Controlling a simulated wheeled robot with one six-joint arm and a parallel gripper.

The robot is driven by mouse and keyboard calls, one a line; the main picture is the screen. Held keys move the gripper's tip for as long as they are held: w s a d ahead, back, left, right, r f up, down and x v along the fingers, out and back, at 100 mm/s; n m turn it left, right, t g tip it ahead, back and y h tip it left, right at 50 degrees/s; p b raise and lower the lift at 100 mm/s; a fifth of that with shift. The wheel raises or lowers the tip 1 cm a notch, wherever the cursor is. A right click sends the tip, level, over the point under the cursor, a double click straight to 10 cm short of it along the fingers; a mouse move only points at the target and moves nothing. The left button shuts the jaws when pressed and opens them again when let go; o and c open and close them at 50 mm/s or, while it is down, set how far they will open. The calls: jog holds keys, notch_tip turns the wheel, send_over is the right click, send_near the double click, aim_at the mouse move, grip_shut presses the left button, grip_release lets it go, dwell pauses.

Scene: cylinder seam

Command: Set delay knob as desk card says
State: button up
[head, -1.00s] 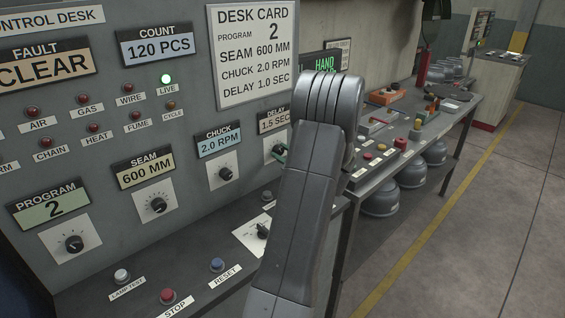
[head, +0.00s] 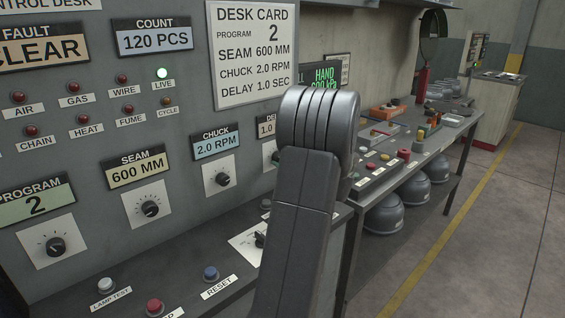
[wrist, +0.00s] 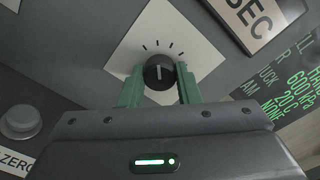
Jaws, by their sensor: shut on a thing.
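The desk card (head: 252,55) reads program 2, seam 600 mm, chuck 2.0 rpm, delay 1.0 sec. The delay display (head: 265,126) is partly hidden by my arm; its visible part reads 1.0. In the wrist view the delay knob (wrist: 159,70) is black and round on a white plate, its white mark pointing nearly straight up in the picture. My gripper (wrist: 159,88) has its green fingers on both sides of this knob, shut on it. In the head view my arm hides the knob and fingers; part of the white plate (head: 268,152) shows.
The chuck knob (head: 222,180) is left of the delay knob, under a 2.0 RPM display. The seam knob (head: 150,209) and program knob (head: 55,246) are farther left. Push buttons line the ledge below, including a blue reset button (head: 211,273). A bench (head: 440,140) stands right.

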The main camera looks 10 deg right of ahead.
jog(key=o, duration=1)
jog(key=b+v, duration=0.1)
jog(key=v, duration=1.3)
jog(key=shift+a+b, duration=0.1)
jog(key=shift+b, duration=0.2)
jog(key=p+x, duration=0.2)
jog(key=x, duration=1.2)
